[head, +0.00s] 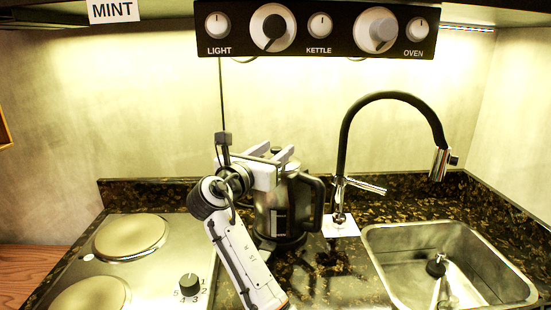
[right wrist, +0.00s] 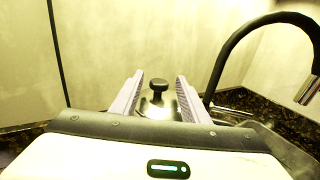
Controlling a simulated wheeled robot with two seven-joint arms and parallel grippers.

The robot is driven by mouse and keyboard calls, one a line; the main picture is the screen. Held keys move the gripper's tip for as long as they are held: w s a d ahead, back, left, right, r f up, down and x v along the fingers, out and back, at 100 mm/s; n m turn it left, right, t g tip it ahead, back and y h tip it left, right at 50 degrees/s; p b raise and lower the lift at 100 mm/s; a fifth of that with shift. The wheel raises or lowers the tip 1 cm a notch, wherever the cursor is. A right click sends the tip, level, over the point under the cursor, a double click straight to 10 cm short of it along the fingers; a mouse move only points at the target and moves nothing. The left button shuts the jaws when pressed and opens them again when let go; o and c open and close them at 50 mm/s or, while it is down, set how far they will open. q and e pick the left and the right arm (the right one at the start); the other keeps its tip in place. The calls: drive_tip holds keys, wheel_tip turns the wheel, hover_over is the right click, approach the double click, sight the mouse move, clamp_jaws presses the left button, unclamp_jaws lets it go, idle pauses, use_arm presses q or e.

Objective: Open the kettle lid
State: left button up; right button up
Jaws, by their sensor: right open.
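The kettle (head: 274,215) is steel with a black handle (head: 306,203) on its right side. It stands on the dark counter between the stove and the sink. My right gripper (head: 273,155) is open at the top of the kettle and hides part of it. In the right wrist view the lid (right wrist: 163,104) looks closed, and its black knob (right wrist: 158,86) shows between my two open fingers. The fingers are on either side of the knob, apart from it. My left gripper is not in view.
A steel sink (head: 377,240) and a tall black faucet (head: 343,140) stand to the right. A stove (head: 90,268) with two round plates is at the left. A black control panel (head: 340,44) hangs above. Dark counter (head: 335,290) is clear before the kettle.

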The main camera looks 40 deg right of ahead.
drive_tip(key=shift+w+d, duration=0.25)
drive_tip(key=shift+d, duration=0.35)
clamp_jaws()
